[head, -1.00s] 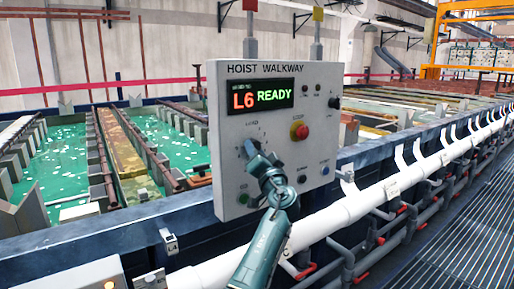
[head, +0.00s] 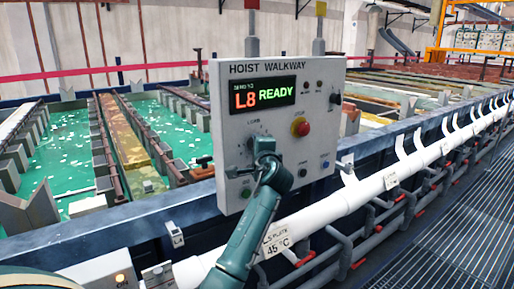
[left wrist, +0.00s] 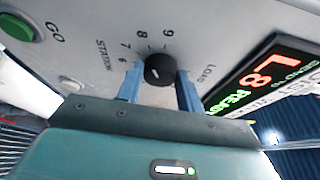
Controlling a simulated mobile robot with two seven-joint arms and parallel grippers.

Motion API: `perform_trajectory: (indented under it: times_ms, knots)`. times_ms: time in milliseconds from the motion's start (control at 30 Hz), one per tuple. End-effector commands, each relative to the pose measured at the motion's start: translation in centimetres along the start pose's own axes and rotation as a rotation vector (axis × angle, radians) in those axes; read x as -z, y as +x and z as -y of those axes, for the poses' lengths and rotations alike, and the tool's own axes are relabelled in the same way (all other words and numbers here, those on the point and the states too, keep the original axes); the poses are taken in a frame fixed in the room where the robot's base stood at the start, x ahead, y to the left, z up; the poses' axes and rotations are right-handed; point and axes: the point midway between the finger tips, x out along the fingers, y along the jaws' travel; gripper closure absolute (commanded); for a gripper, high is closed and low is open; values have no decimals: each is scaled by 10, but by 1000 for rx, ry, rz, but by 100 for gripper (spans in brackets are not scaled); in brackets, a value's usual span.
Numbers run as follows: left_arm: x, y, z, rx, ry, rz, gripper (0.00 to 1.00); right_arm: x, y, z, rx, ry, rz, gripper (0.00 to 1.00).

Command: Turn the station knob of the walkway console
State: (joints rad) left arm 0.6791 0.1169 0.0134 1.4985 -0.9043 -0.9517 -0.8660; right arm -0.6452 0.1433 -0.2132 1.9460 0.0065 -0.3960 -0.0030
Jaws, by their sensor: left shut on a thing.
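The walkway console (head: 225,110) is a grey panel headed HOIST WALKWAY. Its display (head: 266,95) reads L8 READY. The black station knob (left wrist: 159,70) shows in the left wrist view, with the numbers 6 to 9 and the words STATION and LOAD around it. My left gripper (head: 264,152) is at the console's lower left part; in the left wrist view its two blue fingers (left wrist: 159,86) are shut on the knob, one on each side. In the head view the gripper mostly hides the knob. My right gripper is not in view.
A red mushroom button (head: 300,127) sits right of the knob and a green GO button (left wrist: 17,27) near it. A black switch (head: 335,99) is at the console's right edge. Green tanks (head: 75,160) lie behind, and a white pipe (head: 340,206) runs below the console.

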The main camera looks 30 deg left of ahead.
Motion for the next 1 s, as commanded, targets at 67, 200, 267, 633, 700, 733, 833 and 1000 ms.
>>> perform_trajectory:
  times_ms: [67,200,267,633,700,733,833,1000]
  knots:
    - [0,0,1,-28,67,2,86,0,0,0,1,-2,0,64]
    - [0,0,2,-74,177,1,86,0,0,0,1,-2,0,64]
    - [0,0,2,-92,221,2,86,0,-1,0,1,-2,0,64]
    - [0,1,4,-165,398,3,86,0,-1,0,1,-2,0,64]
    - [0,1,4,-172,414,3,86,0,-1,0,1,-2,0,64]
    - [0,1,4,-175,420,3,86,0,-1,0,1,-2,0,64]
    - [1,1,4,-180,433,2,86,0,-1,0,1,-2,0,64]
    - [1,1,4,-183,440,3,86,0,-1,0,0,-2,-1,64]
